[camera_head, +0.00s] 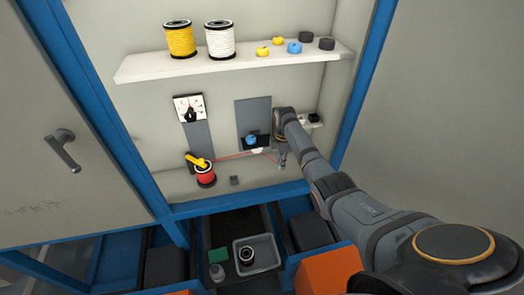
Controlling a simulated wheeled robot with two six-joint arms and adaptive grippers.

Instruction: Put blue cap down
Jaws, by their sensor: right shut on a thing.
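A small blue cap (251,139) shows at the dark fitting in front of the grey upright panel (252,108) in the middle of the cabinet. My right arm reaches in from the right, and its wrist is just right of the cap. My right gripper (260,141) is shut on the blue cap; its fingers are small and hard to make out. Whether the cap touches the fitting cannot be told. A second blue cap (294,47) sits on the upper shelf. My left gripper is not in view.
The upper shelf (150,70) holds yellow and white spools, yellow caps and dark caps. A red spool (205,174) stands lower left, with a red cable (232,156) running right past the panel. A grey bin (244,268) is below. My arm covers the cabinet's lower right.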

